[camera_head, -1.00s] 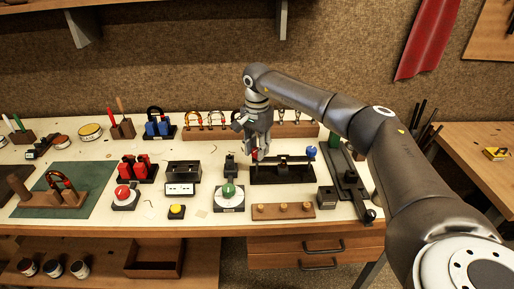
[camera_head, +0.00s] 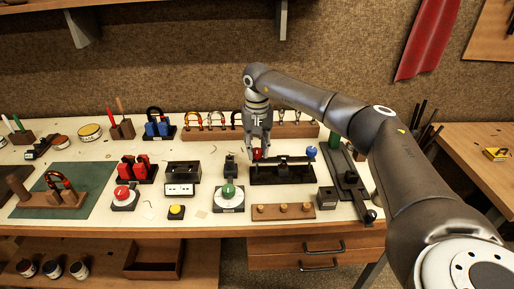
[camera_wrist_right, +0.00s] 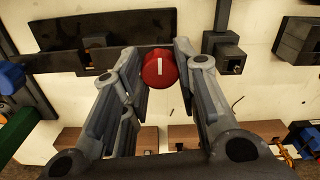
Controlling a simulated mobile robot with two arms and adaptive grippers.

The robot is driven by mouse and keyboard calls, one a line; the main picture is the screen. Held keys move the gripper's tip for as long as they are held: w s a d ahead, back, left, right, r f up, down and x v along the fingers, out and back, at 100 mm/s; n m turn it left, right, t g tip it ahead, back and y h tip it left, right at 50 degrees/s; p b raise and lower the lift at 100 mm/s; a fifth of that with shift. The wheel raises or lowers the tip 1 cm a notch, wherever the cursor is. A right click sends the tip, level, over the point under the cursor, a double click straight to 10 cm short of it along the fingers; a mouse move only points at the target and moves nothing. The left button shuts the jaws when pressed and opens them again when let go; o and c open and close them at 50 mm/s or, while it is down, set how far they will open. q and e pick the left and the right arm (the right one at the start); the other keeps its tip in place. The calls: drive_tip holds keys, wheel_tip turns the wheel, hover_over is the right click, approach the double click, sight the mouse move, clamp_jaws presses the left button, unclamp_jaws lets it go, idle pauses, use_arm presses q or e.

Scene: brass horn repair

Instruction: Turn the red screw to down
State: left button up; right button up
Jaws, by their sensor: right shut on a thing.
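The red screw (camera_head: 257,154) is a round red knob at the left end of a black fixture (camera_head: 283,176) on the bench. In the right wrist view the red screw (camera_wrist_right: 159,68) shows a white line on its face, running upright in that picture. My right gripper (camera_head: 258,152) points down over the fixture, with its fingers on either side of the knob. In the wrist view my right gripper (camera_wrist_right: 160,65) is shut on the red screw. My left gripper is not in view.
A blue knob (camera_head: 311,152) stands at the fixture's right end. A green button (camera_head: 228,190) and a wooden block with pegs (camera_head: 283,212) lie in front. A wooden rack (camera_head: 205,133) with several shackle-like pieces stands behind. A black rail tool (camera_head: 350,180) lies to the right.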

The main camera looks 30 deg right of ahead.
sight(257, 150)
drive_tip(key=shift+o, duration=0.2)
drive_tip(key=shift+r+n, duration=0.1)
drive_tip(key=shift+n, duration=0.3)
drive_tip(key=shift+c, duration=0.2)
drive_tip(key=o, duration=1.1)
drive_tip(key=shift+c, duration=0.2)
wheel_tip(257, 150, up, 12)
